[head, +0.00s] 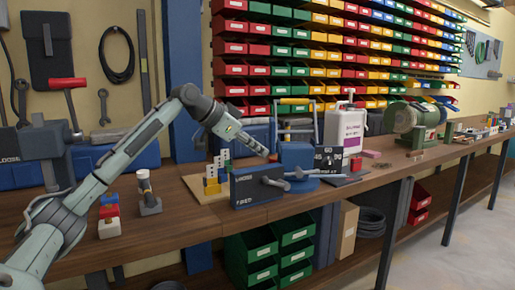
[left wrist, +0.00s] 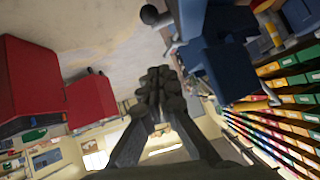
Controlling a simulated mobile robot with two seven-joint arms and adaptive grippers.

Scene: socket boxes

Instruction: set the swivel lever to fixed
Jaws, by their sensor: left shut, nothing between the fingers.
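A dark blue panel (head: 244,190) stands on the bench, with LOOSE lettered at its upper left and a blurred word, seemingly FIXED, at its lower left. A grey lever (head: 277,183) on its front points right and slightly down. Behind it is a blue vise (head: 297,156) with a grey handle. My left gripper (head: 267,154) is shut and empty, above the panel and just left of the vise, apart from the lever. In the left wrist view its closed fingers (left wrist: 160,82) show in the middle, and blue vise-like parts (left wrist: 225,62) lie to their right. My right gripper is not in view.
A board with colored blocks (head: 212,180) is left of the panel. A dark angle plate marked with numbers (head: 328,160) and a white canister (head: 343,128) are to the right. Green drawers (head: 290,238) are below the bench.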

